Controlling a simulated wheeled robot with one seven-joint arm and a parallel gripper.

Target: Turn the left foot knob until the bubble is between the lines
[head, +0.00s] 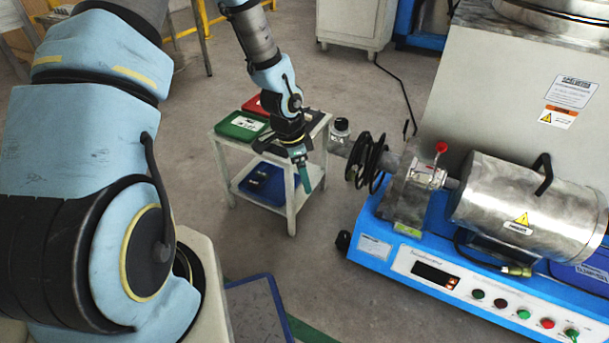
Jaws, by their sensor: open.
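My gripper (304,180) hangs in front of a small white cart, pointing down, with teal fingers. It is open, and I see nothing between the fingers. The blue base of the test machine (345,249) stands to the right. A small dark foot (343,241) shows at its left corner, right of and below my gripper and apart from it; it may be the left foot knob. I cannot make out a bubble or its lines. A small yellow-green patch (407,230) lies on the base, too small to read.
The white cart (291,208) holds a green bin (241,126), a red bin and a blue bin. Black coils (367,163) and a steel cylinder (510,200) sit on the machine. Grey floor (325,265) is open between cart and machine.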

